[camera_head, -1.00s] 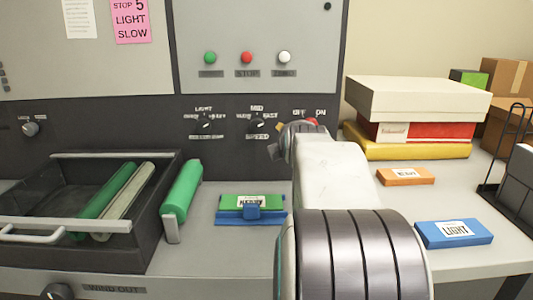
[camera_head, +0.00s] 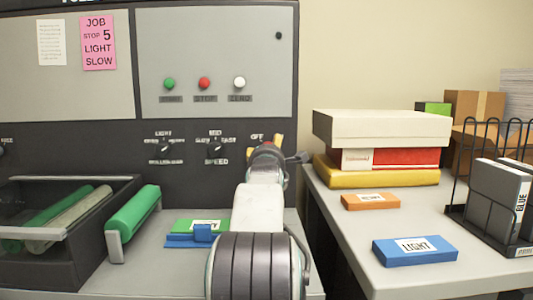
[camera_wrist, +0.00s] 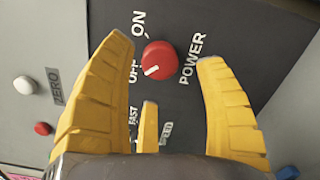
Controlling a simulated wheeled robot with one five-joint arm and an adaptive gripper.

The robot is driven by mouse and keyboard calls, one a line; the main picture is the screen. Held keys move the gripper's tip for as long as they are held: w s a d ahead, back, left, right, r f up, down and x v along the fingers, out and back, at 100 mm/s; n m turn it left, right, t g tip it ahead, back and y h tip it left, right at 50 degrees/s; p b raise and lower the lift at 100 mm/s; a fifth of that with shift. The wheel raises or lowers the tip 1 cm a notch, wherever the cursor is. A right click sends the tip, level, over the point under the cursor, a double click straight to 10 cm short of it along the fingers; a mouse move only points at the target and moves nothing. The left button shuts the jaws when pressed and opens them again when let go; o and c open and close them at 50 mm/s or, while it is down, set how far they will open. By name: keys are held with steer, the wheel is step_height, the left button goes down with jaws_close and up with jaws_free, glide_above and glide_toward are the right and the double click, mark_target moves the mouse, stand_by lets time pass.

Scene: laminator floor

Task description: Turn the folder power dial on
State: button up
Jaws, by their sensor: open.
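The folder power dial is a round red knob (camera_wrist: 160,60) on the dark panel in the wrist view, with ON, OFF and POWER printed around it. Its white pointer line is toward the OFF label. My gripper (camera_wrist: 168,78) has its yellow fingers spread wide, one on each side of the dial in the picture. I cannot tell how far the fingertips are from the panel. In the head view my gripper (camera_head: 265,145) is in front of the panel's right end, and my arm hides the dial.
Green, red and white (camera_head: 239,83) buttons sit above the speed dial (camera_head: 216,147). A dark tray (camera_head: 75,255) with rollers stands at left. Boxes (camera_head: 380,130) are stacked on the right table, near an orange block (camera_head: 370,201) and a blue block (camera_head: 414,250).

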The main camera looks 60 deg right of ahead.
steer(key=shift+x, duration=2.1)
steer(key=shift+c, duration=0.5)
steer(key=c, duration=1.1)
